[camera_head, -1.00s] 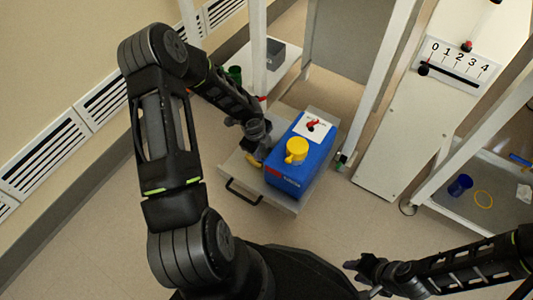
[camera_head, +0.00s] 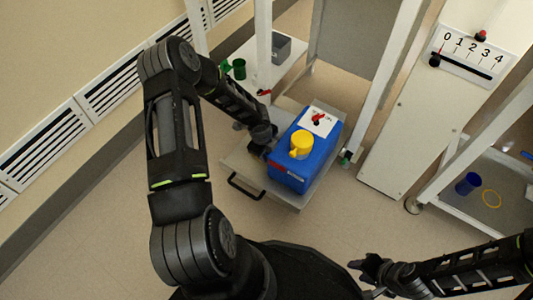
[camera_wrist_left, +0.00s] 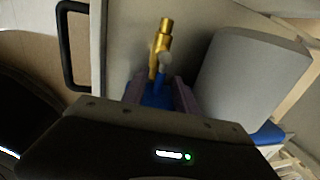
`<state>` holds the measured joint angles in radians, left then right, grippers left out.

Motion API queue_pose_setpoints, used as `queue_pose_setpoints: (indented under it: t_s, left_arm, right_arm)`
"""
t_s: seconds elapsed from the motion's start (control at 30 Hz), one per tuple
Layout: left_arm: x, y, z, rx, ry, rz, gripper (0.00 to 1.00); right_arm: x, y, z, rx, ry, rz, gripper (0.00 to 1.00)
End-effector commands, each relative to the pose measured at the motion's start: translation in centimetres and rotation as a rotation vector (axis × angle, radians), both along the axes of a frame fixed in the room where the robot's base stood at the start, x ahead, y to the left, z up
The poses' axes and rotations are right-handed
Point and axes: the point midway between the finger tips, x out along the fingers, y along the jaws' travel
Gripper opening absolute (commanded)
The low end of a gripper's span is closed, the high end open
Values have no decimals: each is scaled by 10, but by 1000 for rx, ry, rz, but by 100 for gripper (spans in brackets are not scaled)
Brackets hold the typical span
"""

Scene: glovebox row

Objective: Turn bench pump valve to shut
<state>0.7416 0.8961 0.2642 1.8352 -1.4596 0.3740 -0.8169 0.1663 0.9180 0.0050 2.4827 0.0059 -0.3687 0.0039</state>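A brass pipe fitting (camera_wrist_left: 161,48) with a small blue part (camera_wrist_left: 158,92) below it shows in the left wrist view; it looks like the valve. My left gripper (camera_wrist_left: 158,88) has its two fingers on either side of the blue part; whether they press on it is unclear. In the head view my left gripper (camera_head: 262,136) is low beside the blue can (camera_head: 290,176) and hides the valve. My right gripper (camera_head: 356,272) looks open and empty, over the floor at the bottom right.
A numbered panel (camera_head: 468,54) is at right. White posts flank the platform; front floor is clear.

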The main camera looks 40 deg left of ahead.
Motion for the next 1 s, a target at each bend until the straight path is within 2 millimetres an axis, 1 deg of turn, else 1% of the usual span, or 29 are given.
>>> queue_pose_setpoints:
  t_s: [0.23,0.6,0.67,1.0]
  left_arm:
    - [0,0,0,0,0,0,34]
    - [0,0,0,0,0,0,4]
    - [0,0,0,0,0,0,0]
    - [0,0,0,0,0,0,0]
  right_arm:
    - [0,0,0,0,0,0,36]
    - [0,0,0,0,0,1,36]
    - [0,0,0,0,0,1,36]
    - [0,0,0,0,0,1,36]
